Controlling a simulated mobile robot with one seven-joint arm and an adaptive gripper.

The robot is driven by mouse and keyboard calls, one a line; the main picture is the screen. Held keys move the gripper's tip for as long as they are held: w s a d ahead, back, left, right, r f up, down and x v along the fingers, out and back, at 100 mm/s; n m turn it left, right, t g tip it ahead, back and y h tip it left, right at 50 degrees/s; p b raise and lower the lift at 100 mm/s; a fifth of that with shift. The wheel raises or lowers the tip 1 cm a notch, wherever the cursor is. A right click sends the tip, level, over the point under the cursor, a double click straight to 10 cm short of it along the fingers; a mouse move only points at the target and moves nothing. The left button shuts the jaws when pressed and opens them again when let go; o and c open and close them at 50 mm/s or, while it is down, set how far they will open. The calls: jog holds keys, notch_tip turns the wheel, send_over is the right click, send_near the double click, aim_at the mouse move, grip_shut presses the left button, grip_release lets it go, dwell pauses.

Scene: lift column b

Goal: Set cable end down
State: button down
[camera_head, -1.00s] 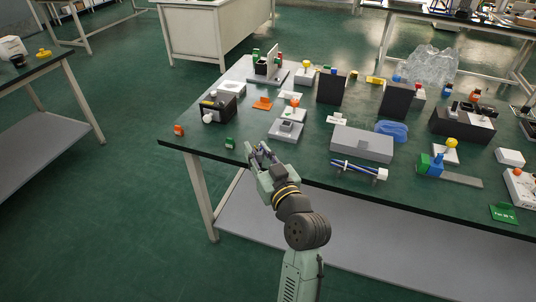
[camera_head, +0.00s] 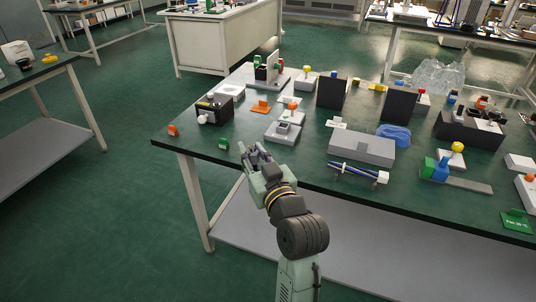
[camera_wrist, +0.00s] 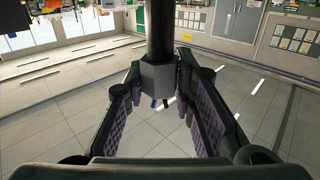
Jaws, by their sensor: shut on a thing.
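In the wrist view, the cable end shows as a grey block-like connector (camera_wrist: 158,77) with a thick black cable (camera_wrist: 159,30) running from it to the top edge. My gripper (camera_wrist: 160,100) has its purple-padded fingers on both sides of the connector and is shut on it. In the head view, my gripper (camera_head: 254,156) is at the front edge of the green-topped table (camera_head: 300,165), right of a small green block (camera_head: 223,143). The cable end cannot be made out in the head view. Whether it touches anything is hidden.
A grey-topped box (camera_head: 283,132), a black device (camera_head: 213,109) and an orange piece (camera_head: 261,107) stand behind my gripper. A long grey box (camera_head: 362,149), a blue rod holder (camera_head: 358,173) and a blue coil (camera_head: 394,134) are to the right. Bare tabletop lies around the green block.

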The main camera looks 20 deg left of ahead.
jog(key=shift+w+a+f+p, duration=0.2)
jog(key=shift+w+f, duration=0.55)
jog(key=shift+w, duration=1.3)
jog(key=shift+w+a+f+p, duration=0.2)
jog(key=shift+w+f, duration=0.6)
jog(key=shift+w, duration=1.3)
jog(key=shift+w+d+f+p, duration=0.1)
jog(key=shift+w+f+p, duration=0.45)
jog(key=shift+w, duration=1.5)
jog(key=shift+f+b, duration=0.2)
jog(key=shift+b, duration=0.1)
jog(key=shift+f, duration=0.15)
jog(key=c, duration=1.3)
grip_release()
jog(key=shift+c, duration=0.2)
